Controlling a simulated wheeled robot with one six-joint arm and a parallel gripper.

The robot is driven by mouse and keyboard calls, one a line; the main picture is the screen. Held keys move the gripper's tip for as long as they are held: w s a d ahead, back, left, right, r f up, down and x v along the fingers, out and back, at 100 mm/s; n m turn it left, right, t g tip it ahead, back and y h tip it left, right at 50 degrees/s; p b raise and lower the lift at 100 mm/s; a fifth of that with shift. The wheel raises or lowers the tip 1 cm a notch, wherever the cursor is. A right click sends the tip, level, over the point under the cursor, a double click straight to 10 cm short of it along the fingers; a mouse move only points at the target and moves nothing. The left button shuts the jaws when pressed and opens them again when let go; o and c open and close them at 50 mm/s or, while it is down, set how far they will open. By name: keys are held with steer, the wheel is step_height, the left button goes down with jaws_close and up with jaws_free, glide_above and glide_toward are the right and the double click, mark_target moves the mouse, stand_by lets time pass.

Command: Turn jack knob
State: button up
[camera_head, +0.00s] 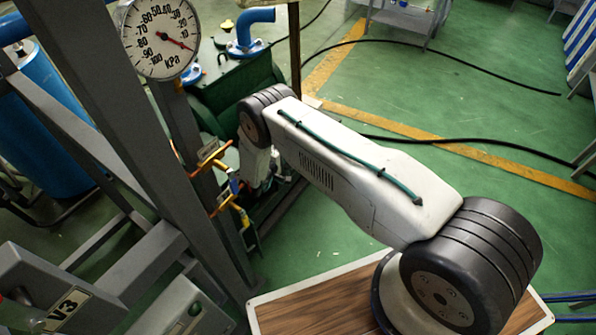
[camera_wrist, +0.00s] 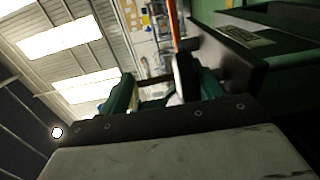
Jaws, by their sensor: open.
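In the wrist view my gripper (camera_wrist: 160,92) shows two green fingers standing apart. Between them, nearer the right finger, is a dark upright part with a pale edge (camera_wrist: 183,78); it may be the jack knob, but I cannot tell for sure. I cannot tell whether the fingers touch it. A dark plate with a pale label (camera_wrist: 240,36) lies just right of and beyond the fingers. In the head view my arm reaches down beside the green machine, and the wrist end is low and mostly hidden among frame parts. No jack knob can be made out there.
A round kPa gauge (camera_head: 160,38) stands at upper left by a grey post (camera_head: 110,100). Orange-handled valves (camera_head: 212,158) are close left of my wrist. A green machine (camera_head: 240,85) stands behind. A black cable (camera_head: 440,141) crosses the open green floor (camera_head: 480,100) at right.

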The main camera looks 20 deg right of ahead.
steer(key=s, duration=0.5)
steer(key=s+r, duration=0.1)
steer(key=s, duration=0.4)
steer(key=s+r, duration=0.1)
steer(key=s, duration=0.5)
steer(key=shift+r, duration=0.1)
steer(key=shift+c, duration=0.9)
